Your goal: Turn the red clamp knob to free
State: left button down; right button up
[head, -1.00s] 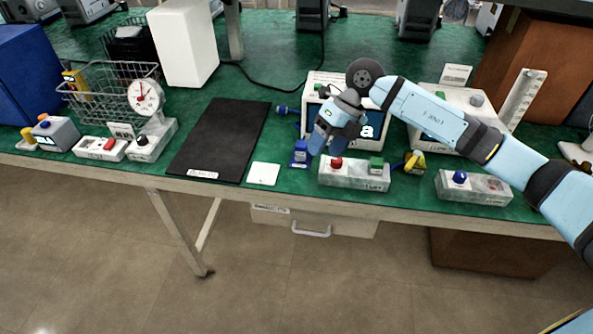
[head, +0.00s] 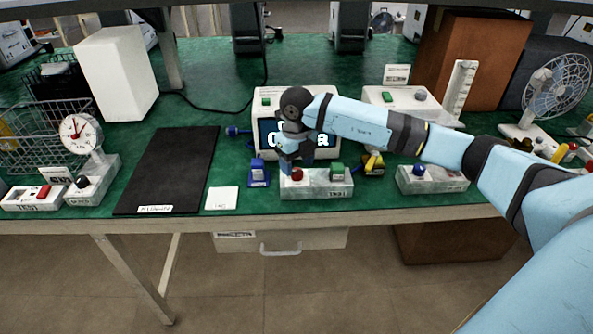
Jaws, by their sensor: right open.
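The red knob (head: 297,174) sits on the left part of the top of a pale grey box (head: 316,190) near the bench's front edge. A green block (head: 337,172) is on the right part of that box. My right gripper (head: 296,163) is open and points down just above the red knob, with its fingertips close around the knob's upper side. I cannot tell whether they touch it. The knob's upper part is partly hidden by the fingers. My left gripper is not in view.
A blue device (head: 258,173) stands close left of the box, and a yellow-black one (head: 374,165) close right. A box with a blue knob (head: 419,171) is farther right. A monitor unit (head: 268,132) stands behind my gripper. A white card (head: 222,198) and black mat (head: 172,168) lie left.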

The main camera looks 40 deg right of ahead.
jog(key=shift+f, duration=1.25)
jog(key=c, duration=0.9)
